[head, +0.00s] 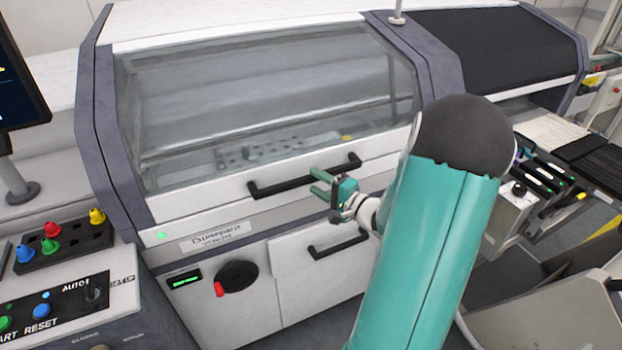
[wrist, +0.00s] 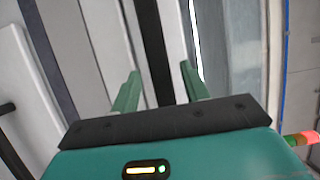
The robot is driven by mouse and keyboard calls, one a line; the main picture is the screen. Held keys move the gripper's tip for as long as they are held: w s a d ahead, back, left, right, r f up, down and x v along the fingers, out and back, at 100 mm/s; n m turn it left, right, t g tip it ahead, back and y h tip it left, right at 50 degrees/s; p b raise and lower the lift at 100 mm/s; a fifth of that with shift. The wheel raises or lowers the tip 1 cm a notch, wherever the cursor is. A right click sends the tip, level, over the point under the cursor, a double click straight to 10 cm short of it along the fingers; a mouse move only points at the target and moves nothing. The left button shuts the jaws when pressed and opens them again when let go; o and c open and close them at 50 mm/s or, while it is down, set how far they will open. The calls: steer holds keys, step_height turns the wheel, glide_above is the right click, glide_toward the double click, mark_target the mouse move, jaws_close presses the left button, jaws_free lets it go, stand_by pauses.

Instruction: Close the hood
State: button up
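The hood (head: 270,90) is a large clear window in a white frame on the front of the machine. It looks lowered, with its bottom edge close to the white body below; I cannot tell whether any gap remains. A black bar handle (head: 275,185) runs along the hood's lower strip. My gripper (head: 316,180) is at the middle-right of this handle, its green fingers apart. In the wrist view my gripper (wrist: 160,85) is open, and a dark bar (wrist: 151,35), apparently the handle, runs between the fingers. I cannot tell whether either finger touches it.
A lower cabinet door with a black handle (head: 338,244) is below the hood. A control box (head: 65,300) with coloured buttons stands at the lower left, beside a monitor (head: 18,85). A dark-covered unit (head: 500,55) and feeder parts (head: 545,175) are on the right.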

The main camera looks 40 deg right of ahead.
mark_target(313, 179)
steer(key=shift+w+a, duration=0.15)
steer(key=shift+w, duration=1.45)
jaws_close()
steer(key=shift+r, duration=0.1)
steer(key=s+a+r, duration=0.1)
steer(key=s+r, duration=0.3)
steer(key=r, duration=0.3)
steer(key=shift+r+g, duration=0.2)
steer(key=shift+g, duration=0.2)
